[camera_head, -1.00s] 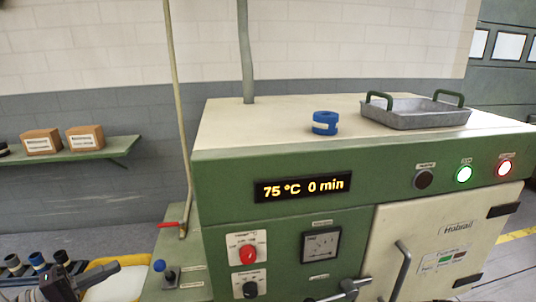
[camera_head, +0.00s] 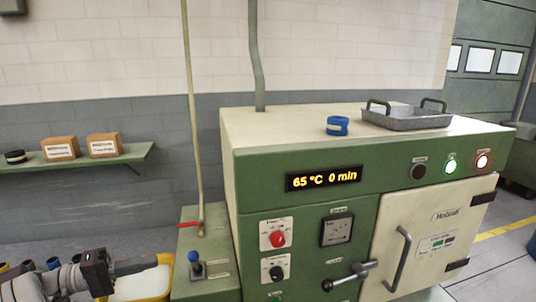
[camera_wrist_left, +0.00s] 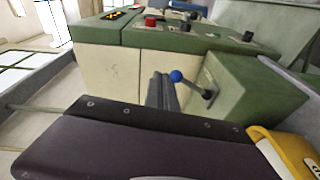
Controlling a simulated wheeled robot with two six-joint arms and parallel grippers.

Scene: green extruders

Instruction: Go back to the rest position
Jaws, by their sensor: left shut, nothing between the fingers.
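My left gripper (camera_head: 152,263) is at the lower left of the head view, its dark fingers pointing right over a yellow-rimmed container. The fingers are shut and empty. In the left wrist view the shut fingers (camera_wrist_left: 160,90) point at the green machine, left of a blue-knobbed lever (camera_wrist_left: 190,84). My right gripper is in neither view.
The green machine (camera_head: 250,190) has a display reading 65 °C 0 min, knobs and a closed cream door (camera_head: 430,230). A blue ring (camera_head: 337,126) and metal tray (camera_head: 405,118) are on top. The yellow-rimmed container (camera_head: 160,260) is close to my gripper. A wall shelf (camera_head: 130,156) holds boxes.

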